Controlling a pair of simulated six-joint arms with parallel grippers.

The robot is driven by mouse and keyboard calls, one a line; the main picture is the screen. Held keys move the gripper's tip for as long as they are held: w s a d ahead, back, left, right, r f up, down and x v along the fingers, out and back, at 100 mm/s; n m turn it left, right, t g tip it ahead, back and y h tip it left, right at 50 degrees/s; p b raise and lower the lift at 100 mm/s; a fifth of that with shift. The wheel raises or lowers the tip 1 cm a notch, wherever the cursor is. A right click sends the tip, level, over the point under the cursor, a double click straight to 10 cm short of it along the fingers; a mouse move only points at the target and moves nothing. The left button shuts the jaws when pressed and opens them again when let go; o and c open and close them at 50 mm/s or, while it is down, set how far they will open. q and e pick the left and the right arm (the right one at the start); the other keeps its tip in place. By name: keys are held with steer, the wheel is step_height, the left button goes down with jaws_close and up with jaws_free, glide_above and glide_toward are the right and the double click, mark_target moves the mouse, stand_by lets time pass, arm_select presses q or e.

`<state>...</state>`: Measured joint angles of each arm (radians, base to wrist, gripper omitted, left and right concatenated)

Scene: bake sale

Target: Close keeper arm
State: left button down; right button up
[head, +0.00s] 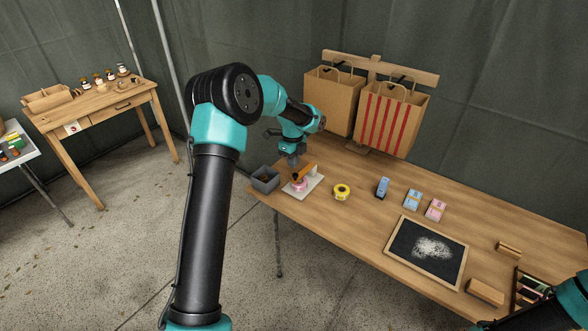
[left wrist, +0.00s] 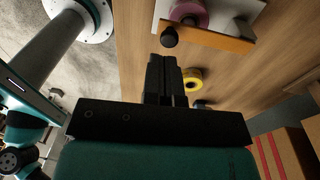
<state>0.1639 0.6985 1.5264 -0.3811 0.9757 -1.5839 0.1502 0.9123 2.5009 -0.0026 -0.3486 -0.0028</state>
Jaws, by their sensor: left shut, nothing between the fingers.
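The keeper arm looks to be the orange bar (head: 307,170) on a white base plate (head: 313,187) with a pink roll (head: 299,185). In the left wrist view the orange bar (left wrist: 215,37) runs beside the pink roll (left wrist: 188,12), with a dark knob (left wrist: 169,38) at its left end. My left gripper (head: 294,161) is shut and empty, close above the base plate. In the left wrist view its fingertips (left wrist: 163,62) appear just below the knob; I cannot tell whether they touch it. My right gripper is not in view; only part of my right arm shows at lower right.
A grey bin (head: 265,180) stands left of the base plate, and a yellow tape roll (head: 341,191) lies right of it. Paper bags (head: 392,118) hang behind. A blue stapler-like item (head: 382,187) and a chalkboard (head: 427,250) are farther right.

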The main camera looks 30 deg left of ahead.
arm_select(q)
step_height(320, 180, up, 9)
steer(key=shift+s+a+r, duration=0.2)
stand_by(0.5)
